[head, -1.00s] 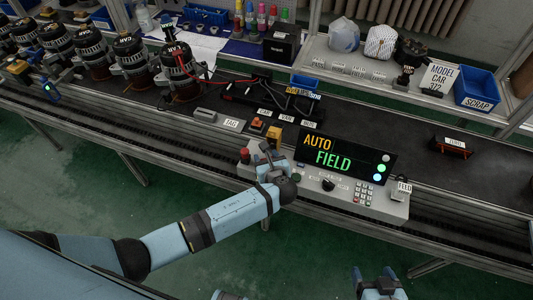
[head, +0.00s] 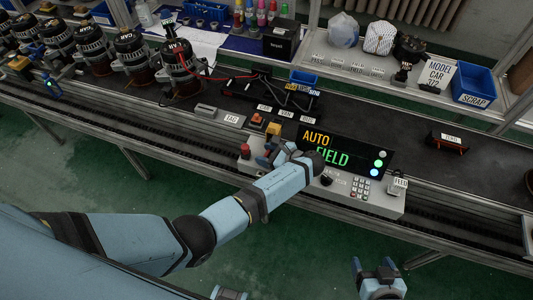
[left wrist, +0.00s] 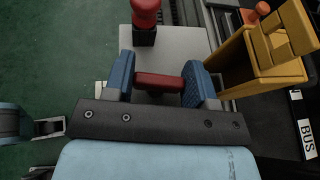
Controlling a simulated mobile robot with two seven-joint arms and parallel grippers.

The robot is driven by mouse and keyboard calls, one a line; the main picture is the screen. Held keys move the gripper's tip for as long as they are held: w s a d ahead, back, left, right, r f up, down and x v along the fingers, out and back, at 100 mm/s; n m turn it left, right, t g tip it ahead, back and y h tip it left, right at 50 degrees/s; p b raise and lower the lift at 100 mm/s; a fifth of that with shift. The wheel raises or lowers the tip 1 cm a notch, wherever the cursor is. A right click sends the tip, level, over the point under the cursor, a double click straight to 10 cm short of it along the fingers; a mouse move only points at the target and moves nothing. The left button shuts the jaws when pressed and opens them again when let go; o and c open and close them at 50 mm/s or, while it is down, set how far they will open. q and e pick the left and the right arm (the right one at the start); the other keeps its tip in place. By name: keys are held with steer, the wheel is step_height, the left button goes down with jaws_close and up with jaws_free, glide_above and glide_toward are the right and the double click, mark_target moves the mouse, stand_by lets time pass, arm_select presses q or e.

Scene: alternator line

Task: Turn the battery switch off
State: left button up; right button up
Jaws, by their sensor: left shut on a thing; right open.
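In the left wrist view a red handle (left wrist: 160,82), the likely battery switch, lies crosswise on the grey top of the console. My left gripper (left wrist: 158,84) is shut on it, with one blue finger at each end. In the head view my left gripper (head: 268,156) is at the left end of the console (head: 390,207), and it hides the handle there. My right gripper (head: 373,268) is open and empty, in front of the bench at the bottom.
A red knob (head: 245,150) stands beside the handle; it also shows in the left wrist view (left wrist: 145,14). A yellow block (head: 273,128) is close behind. The display (head: 340,152) reads AUTO FIELD. A black knob (head: 326,180) and a keypad sit to the right.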

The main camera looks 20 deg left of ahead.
steer(key=shift+r, duration=0.1)
stand_by(0.5)
arm_select(q)
steer(key=o, duration=0.9)
steer(key=shift+o, duration=0.2)
steer(key=shift+r+g, duration=0.1)
steer(key=shift+g, duration=0.2)
arm_select(e)
steer(key=shift+r, duration=0.1)
